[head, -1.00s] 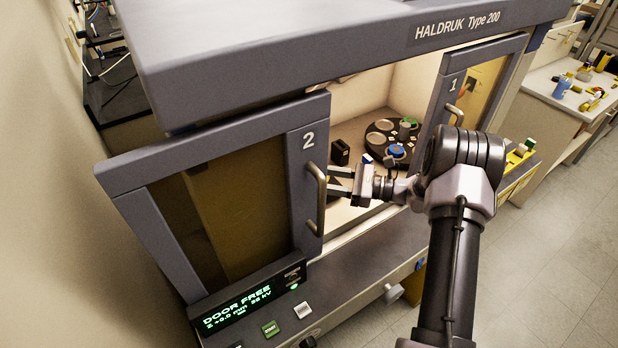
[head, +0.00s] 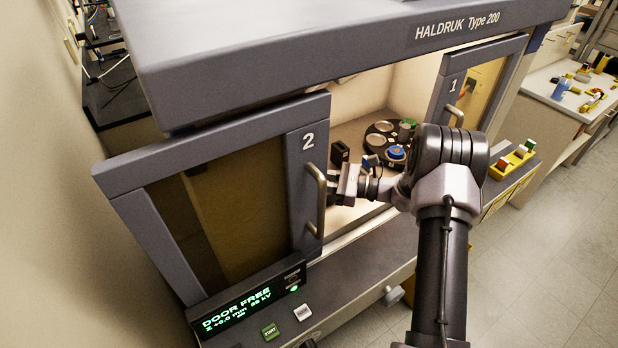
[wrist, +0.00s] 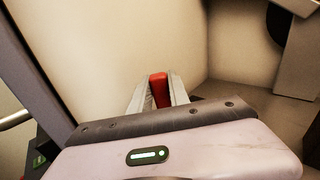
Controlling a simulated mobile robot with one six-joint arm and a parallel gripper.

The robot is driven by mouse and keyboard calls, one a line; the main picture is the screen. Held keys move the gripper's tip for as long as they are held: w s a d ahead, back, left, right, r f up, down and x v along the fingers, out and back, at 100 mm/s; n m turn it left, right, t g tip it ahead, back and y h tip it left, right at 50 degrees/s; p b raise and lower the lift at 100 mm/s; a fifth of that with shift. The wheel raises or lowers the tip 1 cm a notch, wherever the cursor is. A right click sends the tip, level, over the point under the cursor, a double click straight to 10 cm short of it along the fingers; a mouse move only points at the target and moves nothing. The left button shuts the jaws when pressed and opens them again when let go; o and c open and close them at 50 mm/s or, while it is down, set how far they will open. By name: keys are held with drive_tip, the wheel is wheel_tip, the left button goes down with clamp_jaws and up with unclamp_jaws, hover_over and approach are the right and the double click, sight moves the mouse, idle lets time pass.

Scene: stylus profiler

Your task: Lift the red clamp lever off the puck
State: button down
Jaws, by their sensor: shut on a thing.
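The red clamp lever (wrist: 159,90) shows in the wrist view as a red piece between the two pale fingers of my gripper (wrist: 157,95). The fingers are shut on it. In the head view my gripper (head: 334,188) reaches into the chamber beside the edge of door 2, which partly hides the fingertips. The lever cannot be made out in the head view. The puck under it is hidden in both views, so I cannot tell whether the lever touches it.
Door 2 (head: 220,200) with its bar handle (head: 317,200) stands close left of my gripper. Door 1 (head: 462,95) is at the right of the opening. Inside are a dark carousel (head: 372,141) with a blue-topped piece (head: 397,152) and a black block (head: 340,152).

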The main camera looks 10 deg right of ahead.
drive_tip(key=shift+f+n+b, duration=0.1)
drive_tip(key=shift+n+b, duration=0.2)
drive_tip(key=n+b, duration=0.2)
drive_tip(key=s+n+b, duration=0.1)
drive_tip(key=b, duration=0.1)
drive_tip(key=s+a+f+n+b, duration=0.1)
drive_tip(key=n+b, duration=0.1)
drive_tip(key=shift+f+n, duration=0.1)
drive_tip(key=shift+n, duration=0.2)
drive_tip(key=n+b, duration=0.1)
drive_tip(key=b, duration=0.1)
drive_tip(key=n+b, duration=0.2)
drive_tip(key=s+f+n+b, duration=0.1)
drive_tip(key=n+b, duration=0.1)
drive_tip(key=b, duration=0.1)
drive_tip(key=shift+s+a, duration=0.1)
drive_tip(key=shift+a, duration=0.25)
drive_tip(key=c, duration=1.2)
unclamp_jaws()
drive_tip(key=shift+c, duration=0.2)
